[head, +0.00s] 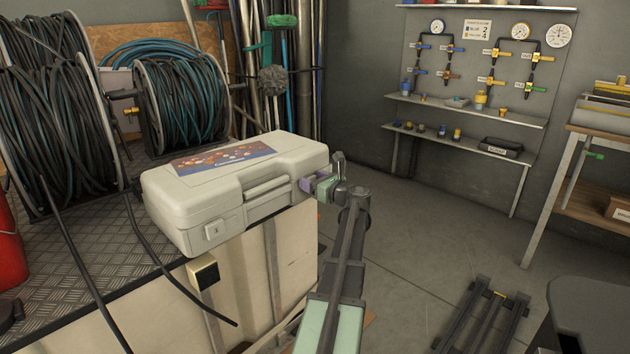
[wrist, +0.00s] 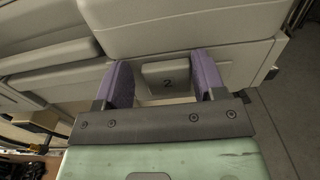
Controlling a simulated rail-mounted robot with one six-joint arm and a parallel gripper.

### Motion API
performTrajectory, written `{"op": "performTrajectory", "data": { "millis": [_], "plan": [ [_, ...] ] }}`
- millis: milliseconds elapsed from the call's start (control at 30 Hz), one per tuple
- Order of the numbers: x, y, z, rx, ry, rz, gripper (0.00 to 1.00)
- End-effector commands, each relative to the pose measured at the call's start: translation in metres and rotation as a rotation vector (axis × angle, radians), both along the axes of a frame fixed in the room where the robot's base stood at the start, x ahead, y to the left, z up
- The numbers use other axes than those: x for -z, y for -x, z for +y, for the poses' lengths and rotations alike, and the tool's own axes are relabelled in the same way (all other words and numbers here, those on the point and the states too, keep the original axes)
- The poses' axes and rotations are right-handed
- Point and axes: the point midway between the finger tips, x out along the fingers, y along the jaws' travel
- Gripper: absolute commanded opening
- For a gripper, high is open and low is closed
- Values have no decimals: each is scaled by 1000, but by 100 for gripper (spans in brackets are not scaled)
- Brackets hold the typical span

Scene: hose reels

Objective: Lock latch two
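A closed grey-white plastic case (head: 205,187) with a printed label on its lid lies on a metal-topped bench. Its latch one (head: 213,230) shows on the front at the left. My gripper (wrist: 166,84) has purple finger pads, spread apart on either side of the latch, with space between each pad and the latch. In the head view my gripper (head: 308,186) is at the case's right front end and hides latch two there.
The case handle (head: 266,188) is left of my gripper. Hose reels (head: 182,103) stand behind the case on the bench (head: 75,270). A gauge panel (head: 480,60) with shelves is on the back wall.

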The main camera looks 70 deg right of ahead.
Motion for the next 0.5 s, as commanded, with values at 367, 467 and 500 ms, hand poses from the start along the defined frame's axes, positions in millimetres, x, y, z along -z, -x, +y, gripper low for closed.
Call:
{"op": "performTrajectory", "data": {
  "millis": [367, 467, 500],
  "plan": [
    [0, 3, 0, 3, 0, -1, 77],
    [0, 14, 5, 4, 0, -1, 77],
    [0, 22, 8, 5, 0, -1, 77]
  ]
}}
